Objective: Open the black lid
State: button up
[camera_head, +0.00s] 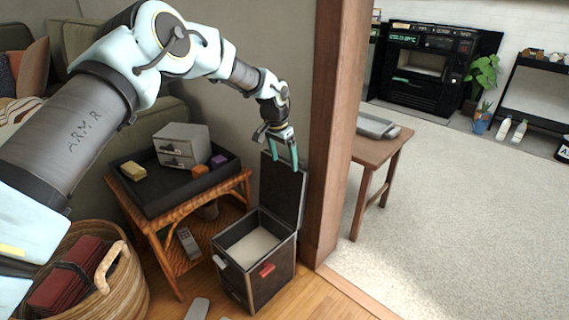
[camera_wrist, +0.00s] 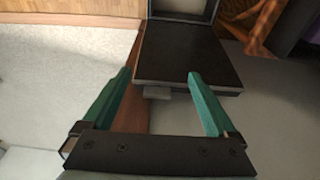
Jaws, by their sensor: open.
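The black lid (camera_head: 283,191) stands raised, roughly upright, at the back edge of a dark box (camera_head: 270,281). The box is open at the top, and its pale inside shows in the head view. My gripper (camera_head: 287,158) is just above the lid's upper edge, with its green fingers pointing down. In the wrist view the lid (camera_wrist: 185,52) lies beyond the fingers, and my gripper (camera_wrist: 160,90) is open with nothing between the fingertips. I cannot tell whether a finger touches the lid.
A wicker side table (camera_head: 172,255) with a black tray (camera_head: 160,205) stands left of the box. A wicker basket (camera_head: 125,290) is at the lower left. A wooden post (camera_head: 335,130) rises close on the right.

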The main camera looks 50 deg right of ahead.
jog(key=v, duration=0.8)
jog(key=shift+r, duration=0.3)
